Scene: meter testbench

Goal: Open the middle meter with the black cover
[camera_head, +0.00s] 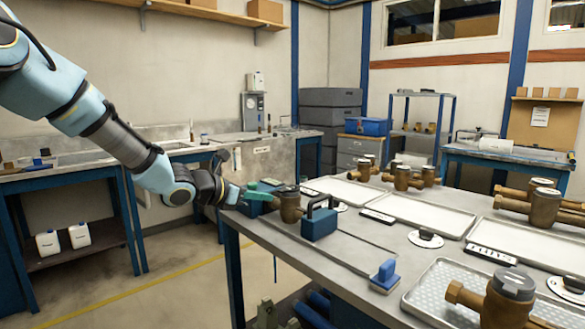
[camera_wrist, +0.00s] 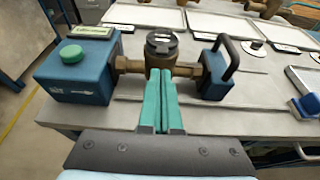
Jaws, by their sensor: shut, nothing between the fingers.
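The middle meter is a brass body on a pipe between a blue box (camera_wrist: 75,75) with a green button and a blue clamp (camera_wrist: 215,72) with a black handle. Its black cover (camera_wrist: 162,42) tops the meter in the wrist view; I cannot tell whether it is fully down. In the head view, the brass meter (camera_head: 290,209) stands at the bench's left edge, beside the blue clamp (camera_head: 320,222). My gripper (camera_wrist: 160,75) has its teal fingers together and empty, pointing at the meter's near side, just below the cover. Whether the fingertips touch the meter is unclear.
Another brass meter (camera_head: 507,296) stands on a metal tray at the near right, with a small blue tool (camera_head: 385,275) nearby. Several white trays (camera_head: 425,212) and more brass meters lie further along the bench. The floor left of the bench is free.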

